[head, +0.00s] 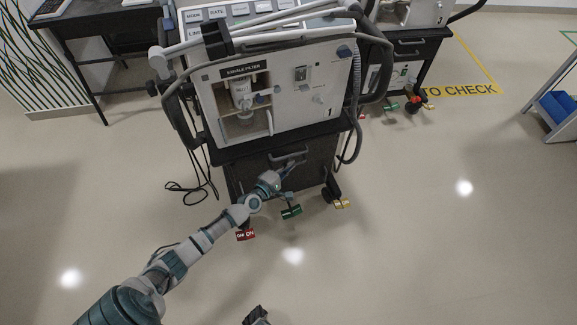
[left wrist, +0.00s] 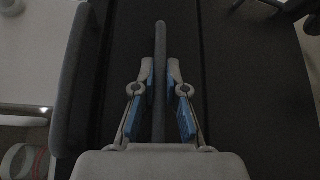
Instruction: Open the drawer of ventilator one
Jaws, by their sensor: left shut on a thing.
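Ventilator one (head: 235,140) stands on a dark wheeled cart, with a white front marked EXHALE FILTER. The dark drawer front (head: 258,182) is below it and looks flush with the cart; I see no clear gap. Its grey bar handle (head: 284,154) runs across the top of the front. My left gripper (head: 291,168) reaches the handle from the front left. In the left wrist view, the fingers (left wrist: 160,90) with blue pads are shut on the handle (left wrist: 161,50), which stands upright between them.
Red ON/OFF (head: 245,235) and green (head: 291,212) pedals stick out low at the cart's casters. Hoses and cables hang beside the ventilator. A second cart (head: 416,48) stands behind right, a dark desk (head: 108,22) at left. The floor in front is mostly clear.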

